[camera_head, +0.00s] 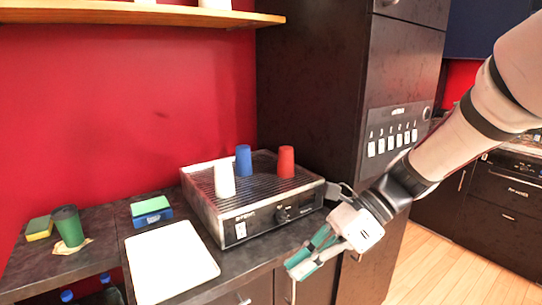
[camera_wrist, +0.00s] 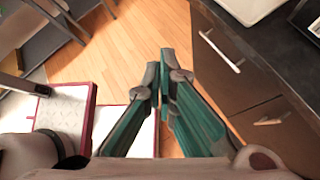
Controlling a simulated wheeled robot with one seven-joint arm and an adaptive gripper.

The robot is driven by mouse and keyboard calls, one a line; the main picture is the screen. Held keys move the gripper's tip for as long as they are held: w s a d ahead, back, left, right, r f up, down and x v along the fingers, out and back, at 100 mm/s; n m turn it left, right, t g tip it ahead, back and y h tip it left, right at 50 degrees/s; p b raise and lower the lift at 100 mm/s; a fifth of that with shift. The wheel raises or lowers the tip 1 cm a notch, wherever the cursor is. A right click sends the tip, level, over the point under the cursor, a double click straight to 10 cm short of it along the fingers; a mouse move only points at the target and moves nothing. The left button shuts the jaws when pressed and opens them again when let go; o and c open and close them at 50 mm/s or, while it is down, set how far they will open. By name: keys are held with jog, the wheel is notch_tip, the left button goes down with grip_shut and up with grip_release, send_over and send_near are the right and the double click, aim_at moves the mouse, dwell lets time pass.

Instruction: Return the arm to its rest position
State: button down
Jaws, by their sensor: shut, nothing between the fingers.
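My arm (camera_head: 460,150) reaches in from the upper right in the head view. My gripper (camera_head: 290,270) hangs in front of the counter's front edge, below and to the right of the laser marker box. In the wrist view my gripper (camera_wrist: 161,62) points down past the counter, its teal fingers close together at the tips with nothing between them. The laser marker (camera_head: 270,222) stands on the counter with a white cup (camera_head: 224,180), a blue cup (camera_head: 243,160) and a red cup (camera_head: 286,162) upright on its grated top.
A white board (camera_head: 170,262) lies on the counter (camera_head: 105,252). Left of it are a blue-green box (camera_head: 151,210), a green cup (camera_head: 68,226) and a sponge (camera_head: 39,228). A dark cabinet with a switch panel (camera_head: 394,138) stands behind my gripper. Wooden floor (camera_head: 445,260) is open at right.

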jog(key=s+d+r+n+t+h, duration=0.2)
jog(key=s+d+n+t+h, duration=0.1)
jog(key=s+d+n+h, duration=0.2)
jog(key=s+d+r+n+t+h, duration=0.3)
jog(key=s+d+n+h, duration=0.2)
jog(key=n, duration=0.9)
jog(key=s+d, duration=0.3)
jog(key=s, duration=0.2)
jog(key=shift+s+d+p, duration=0.2)
jog(key=shift+d+p, duration=0.2)
